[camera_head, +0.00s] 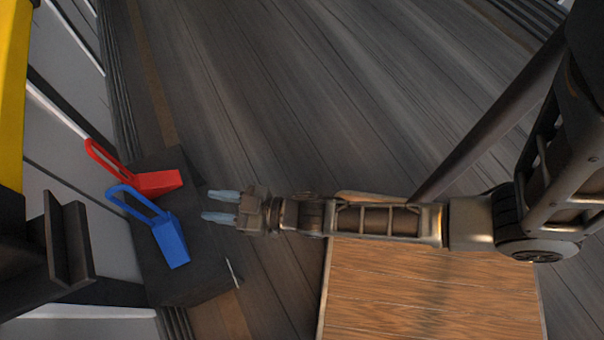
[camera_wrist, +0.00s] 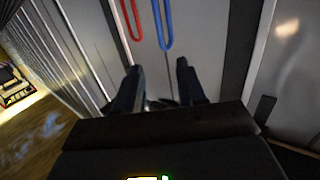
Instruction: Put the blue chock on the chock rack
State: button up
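The blue chock (camera_head: 172,241) is a wedge with a long loop handle pointing up and left. It sits on a dark block (camera_head: 200,289) at the left in the head view. Its blue handle (camera_wrist: 163,28) also shows at the top of the wrist view. My gripper (camera_head: 220,205) is open and empty, its fingers pointing left, to the right of the chock and apart from it. In the wrist view its fingertips (camera_wrist: 157,68) are spread below the handle. A dark channel-shaped bracket (camera_head: 68,245) at the far left may be the chock rack; I cannot tell for sure.
A red chock (camera_head: 157,183) with a red loop handle stands just behind the blue one on the same block. A wooden-topped surface (camera_head: 430,290) lies at the bottom right, under my arm. A yellow post (camera_head: 12,90) is at the left edge. The floor (camera_head: 300,90) behind is clear.

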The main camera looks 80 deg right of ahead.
jog(key=s+a+r+g, duration=0.2)
jog(key=s+r, duration=1.9)
jog(key=r, duration=0.1)
jog(key=shift+s+r+g, duration=0.25)
jog(key=shift+s+g, duration=0.05)
